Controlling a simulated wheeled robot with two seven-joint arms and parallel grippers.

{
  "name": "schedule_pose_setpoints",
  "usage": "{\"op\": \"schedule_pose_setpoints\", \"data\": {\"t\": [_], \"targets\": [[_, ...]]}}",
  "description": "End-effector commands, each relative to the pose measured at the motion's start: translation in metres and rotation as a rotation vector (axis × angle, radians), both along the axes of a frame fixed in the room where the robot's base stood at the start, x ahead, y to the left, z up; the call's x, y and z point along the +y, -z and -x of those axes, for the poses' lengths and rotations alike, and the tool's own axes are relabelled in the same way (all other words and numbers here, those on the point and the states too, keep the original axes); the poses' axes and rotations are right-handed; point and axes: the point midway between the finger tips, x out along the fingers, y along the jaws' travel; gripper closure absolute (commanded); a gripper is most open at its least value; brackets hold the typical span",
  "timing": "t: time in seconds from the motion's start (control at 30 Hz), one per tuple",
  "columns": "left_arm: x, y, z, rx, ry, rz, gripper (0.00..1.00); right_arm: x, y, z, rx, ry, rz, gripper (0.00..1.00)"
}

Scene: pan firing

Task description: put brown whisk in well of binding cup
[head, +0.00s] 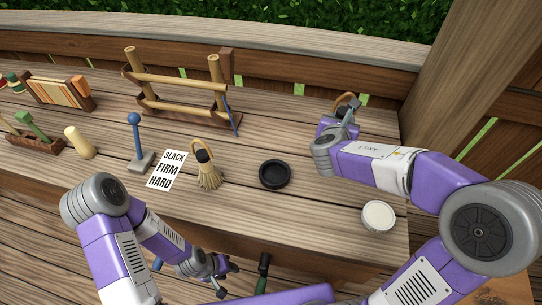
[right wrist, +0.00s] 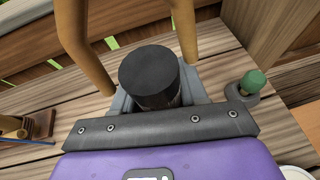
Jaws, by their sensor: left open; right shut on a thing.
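A straw-brown whisk (head: 209,177) with a tan loop and dark binding stands on the table in the head view. A black round cup (head: 274,174) with a hollow well sits to its right, apart from it; it looks empty. My right gripper (head: 342,112) is at the table's far right. In the right wrist view it is shut on a loop-handled thing with a black cylindrical top (right wrist: 148,72) and tan arms on either side. Its lower part is hidden, and I cannot tell if it is another whisk. My left gripper (head: 220,276) is open and empty, low near the table's front edge.
A card reading SLACK FIRM HARD (head: 166,170) and a blue-knobbed stand (head: 138,145) are left of the whisk. A wooden rack (head: 180,105) stands behind. A white round dish (head: 379,215) is front right. A green-knobbed piece (right wrist: 252,82) is right in the wrist view.

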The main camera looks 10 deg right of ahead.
Motion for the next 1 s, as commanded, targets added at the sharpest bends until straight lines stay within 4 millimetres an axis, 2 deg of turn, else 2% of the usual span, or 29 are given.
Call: {"op": "schedule_pose_setpoints", "data": {"t": [0.03,0.2,0.3,0.4,0.47,0.57,0.7,0.9,1.0], "targets": [[0.0,-0.001,0.001,0.001,0.0,0.0,0.57,0.021,-0.002,-0.002,-0.002,-0.036,-0.002,0.9],[0.0,-0.003,0.001,0.002,0.0,0.0,0.57,0.096,-0.006,-0.001,-0.002,-0.155,-0.005,0.9],[0.0,-0.005,0.001,0.001,-0.001,0.0,0.57,0.135,-0.008,0.004,-0.001,-0.217,-0.003,0.9],[0.0,-0.005,0.001,0.001,-0.001,0.0,0.57,0.162,-0.009,0.011,0.001,-0.26,0.001,0.9],[0.0,-0.005,0.001,0.001,0.0,0.0,0.57,0.172,-0.009,0.014,0.001,-0.277,0.004,0.9],[0.0,0.0,0.0,0.001,0.0,0.0,0.57,0.181,0.001,0.016,0.004,-0.29,0.008,0.9],[0.0,0.013,0.0,0.001,0.0,0.0,0.57,0.181,0.027,0.017,0.005,-0.291,0.009,0.9],[0.0,0.021,0.0,0.001,0.0,0.0,0.57,0.181,0.047,0.017,0.002,-0.291,0.007,0.9],[0.0,0.029,0.0,0.001,0.0,0.0,0.57,0.181,0.063,0.017,0.005,-0.29,0.007,0.9]]}}
